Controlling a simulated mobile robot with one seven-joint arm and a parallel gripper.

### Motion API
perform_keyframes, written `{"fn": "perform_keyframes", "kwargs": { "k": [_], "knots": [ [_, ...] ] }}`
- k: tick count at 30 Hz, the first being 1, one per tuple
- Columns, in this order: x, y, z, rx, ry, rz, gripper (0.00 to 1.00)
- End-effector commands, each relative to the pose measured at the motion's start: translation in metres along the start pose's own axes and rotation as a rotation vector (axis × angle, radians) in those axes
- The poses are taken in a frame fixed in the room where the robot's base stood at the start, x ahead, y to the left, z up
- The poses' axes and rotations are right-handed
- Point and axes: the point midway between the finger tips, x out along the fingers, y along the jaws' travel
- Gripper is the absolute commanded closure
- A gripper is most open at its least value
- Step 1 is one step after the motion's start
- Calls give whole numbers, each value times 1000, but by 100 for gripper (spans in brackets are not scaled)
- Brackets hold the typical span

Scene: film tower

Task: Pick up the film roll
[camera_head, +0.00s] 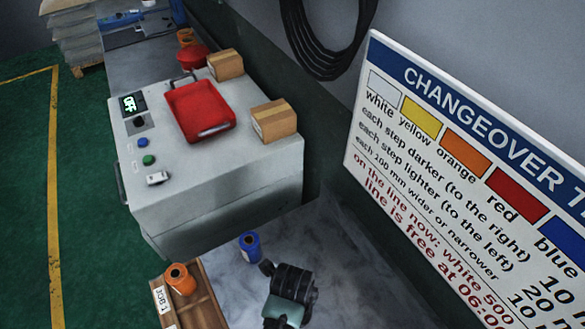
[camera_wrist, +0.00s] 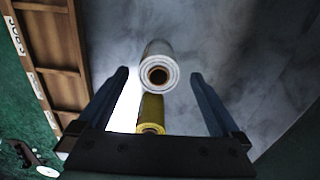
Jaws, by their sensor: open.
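In the wrist view my gripper (camera_wrist: 160,75) is open, with one dark blue finger on each side. A white film roll (camera_wrist: 157,52) appears between the fingertips, its round end and dark core facing the camera; neither finger visibly touches it. A yellow film roll (camera_wrist: 151,108) shows nearer the palm, partly hidden by it. In the head view, a blue film roll (camera_head: 250,246) stands on the grey marbled surface, and an orange film roll (camera_head: 180,279) stands in a wooden rack. My dark arm end is right of them. The frames do not show which roll is meant.
The wooden rack (camera_head: 207,305), labelled "JOB 1", is left of my arm. A grey machine (camera_head: 232,185) with a red lid (camera_head: 200,110), two cardboard boxes (camera_head: 273,121) and an OFF display stands behind. A changeover board (camera_head: 470,165) is at right. The grey surface (camera_head: 335,265) has clear room.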

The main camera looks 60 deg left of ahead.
Motion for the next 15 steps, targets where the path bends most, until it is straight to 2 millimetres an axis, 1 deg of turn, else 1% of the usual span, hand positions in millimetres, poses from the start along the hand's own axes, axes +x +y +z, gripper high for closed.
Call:
{"fn": "perform_keyframes", "kwargs": {
  "k": [5, 12, 15],
  "knots": [
    [10, 1, 0, -1, 1, 1, 0],
    [41, 2, -2, -1, 0, 0, 0],
    [50, 2, -2, -1, -1, -1, 0]
  ]
}}
